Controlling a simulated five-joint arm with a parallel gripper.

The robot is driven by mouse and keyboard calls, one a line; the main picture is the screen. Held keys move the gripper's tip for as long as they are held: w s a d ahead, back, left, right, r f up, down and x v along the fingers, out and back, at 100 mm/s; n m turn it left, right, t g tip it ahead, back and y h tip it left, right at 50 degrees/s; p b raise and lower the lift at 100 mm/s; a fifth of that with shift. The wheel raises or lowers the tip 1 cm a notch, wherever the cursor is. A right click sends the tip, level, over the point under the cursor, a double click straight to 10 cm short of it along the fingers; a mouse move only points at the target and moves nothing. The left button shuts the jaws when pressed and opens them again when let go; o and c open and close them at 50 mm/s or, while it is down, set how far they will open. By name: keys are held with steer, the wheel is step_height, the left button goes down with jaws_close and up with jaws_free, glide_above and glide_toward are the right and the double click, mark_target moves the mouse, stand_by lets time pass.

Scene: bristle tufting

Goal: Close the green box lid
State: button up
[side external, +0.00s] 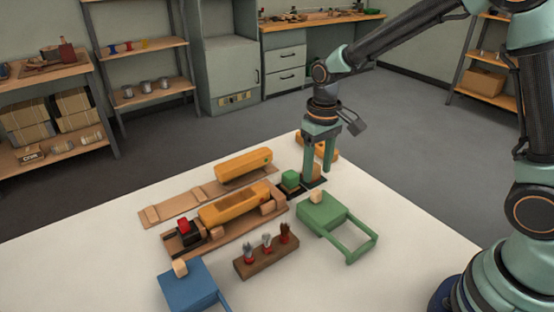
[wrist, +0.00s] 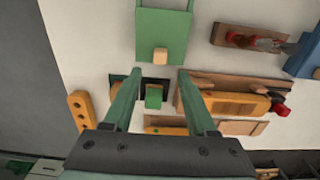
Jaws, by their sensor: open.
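The green box (side external: 357,243) stands on the white table, right of centre in the side view. It shows as a flat green lid panel (side external: 321,211) with a small beige knob (side external: 316,197) and an open green frame reaching toward the front right. In the wrist view the green lid panel (wrist: 165,35) is at the top, its beige knob (wrist: 160,54) toward me. My gripper (side external: 318,177) points down behind the green box, apart from the knob. In the wrist view its fingers (wrist: 162,76) are spread, with a small green block (wrist: 153,97) seen between them.
Left of the box lie a wooden fixture with a yellow brush body (side external: 234,204), another yellow body (side external: 243,165), and a brown holder (side external: 266,259) with several bristle tufts. A blue box (side external: 187,288) with a beige knob is at the front. Bare table lies around the green box's front.

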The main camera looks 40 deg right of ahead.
mark_target(317, 191)
step_height(317, 191, up, 6)
steer(key=shift+r, duration=0.25)
steer(key=s+d+r+t, duration=0.4)
steer(key=s+r, duration=0.3)
steer(key=s, duration=0.5)
steer(key=shift+t, duration=0.8)
steer(key=shift+r, duration=0.1)
